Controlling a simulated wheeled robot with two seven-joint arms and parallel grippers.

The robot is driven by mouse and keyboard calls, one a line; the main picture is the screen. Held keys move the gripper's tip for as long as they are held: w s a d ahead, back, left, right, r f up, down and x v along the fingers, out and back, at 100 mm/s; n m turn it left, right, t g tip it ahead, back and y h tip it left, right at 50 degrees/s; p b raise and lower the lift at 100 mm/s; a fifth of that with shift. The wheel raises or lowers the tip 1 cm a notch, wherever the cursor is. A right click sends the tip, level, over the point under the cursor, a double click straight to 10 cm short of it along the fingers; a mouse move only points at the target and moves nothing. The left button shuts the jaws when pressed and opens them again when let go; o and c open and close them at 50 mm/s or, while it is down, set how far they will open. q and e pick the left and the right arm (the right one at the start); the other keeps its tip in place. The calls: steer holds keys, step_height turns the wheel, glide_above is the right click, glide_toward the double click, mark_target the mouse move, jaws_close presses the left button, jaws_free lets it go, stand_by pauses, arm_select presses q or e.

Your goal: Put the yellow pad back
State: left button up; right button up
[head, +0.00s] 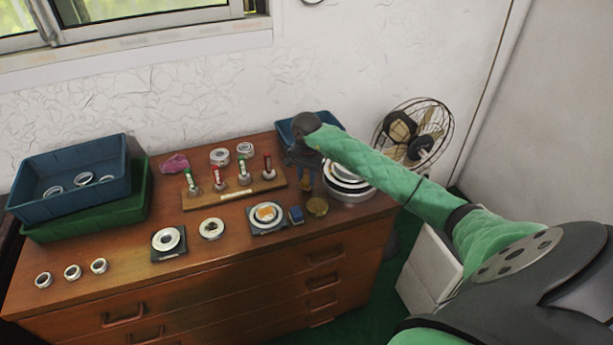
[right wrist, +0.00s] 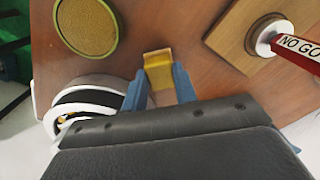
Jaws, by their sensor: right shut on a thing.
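The yellow pad (right wrist: 158,66) is between the blue fingertips of my right gripper (right wrist: 160,82) in the right wrist view. The gripper is shut on it, with the pad's far end sticking out beyond the fingers. In the head view my right gripper (head: 304,172) points down over the right part of the dresser top, behind the round greenish-gold dish (head: 317,207). That dish also shows in the right wrist view (right wrist: 86,25), apart from the pad. Whether the pad touches the wood is unclear. My left gripper is out of view.
A blue block (head: 296,215) and an orange-topped ring (head: 266,213) are in front. A blue bin (head: 325,120) is behind.

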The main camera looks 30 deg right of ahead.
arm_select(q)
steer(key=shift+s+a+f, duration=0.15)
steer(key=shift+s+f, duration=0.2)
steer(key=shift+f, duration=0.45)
arm_select(e)
steer(key=shift+f, duration=0.4)
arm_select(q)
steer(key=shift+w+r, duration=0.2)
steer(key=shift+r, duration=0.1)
arm_select(e)
steer(key=shift+f, duration=0.1)
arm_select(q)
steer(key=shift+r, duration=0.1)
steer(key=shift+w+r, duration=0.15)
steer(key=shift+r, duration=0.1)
arm_select(e)
steer(key=o, duration=0.9)
steer(key=shift+o, duration=0.2)
